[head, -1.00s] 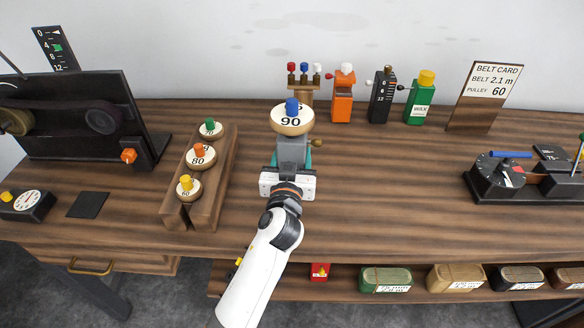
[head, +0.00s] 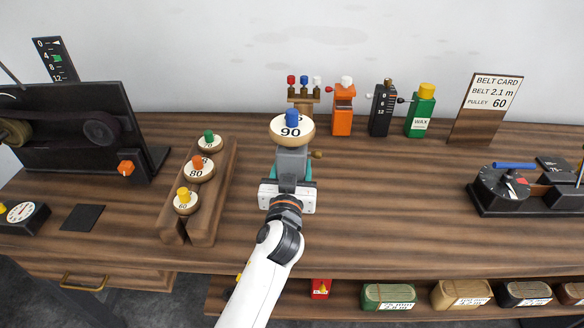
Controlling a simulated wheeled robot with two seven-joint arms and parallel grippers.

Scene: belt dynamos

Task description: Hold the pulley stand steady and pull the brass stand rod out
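The pulley stand (head: 293,161) is a grey upright block near the middle of the bench, with a cream pulley marked 90 (head: 290,131) and a blue peg on top. The brass stand rod (head: 316,155) shows as a small knob at the stand's right side. My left gripper (head: 291,178) is at the stand's near side, its pale hand right against it. Teal parts flank the grey block. The fingers are mostly hidden, so their grip is unclear. My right gripper is not in view.
A wooden rack (head: 205,211) with several numbered pulleys stands to the left. An orange bottle (head: 343,117), a black gauge and a green wax bottle (head: 419,117) stand behind. A black device (head: 510,194) is at the right.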

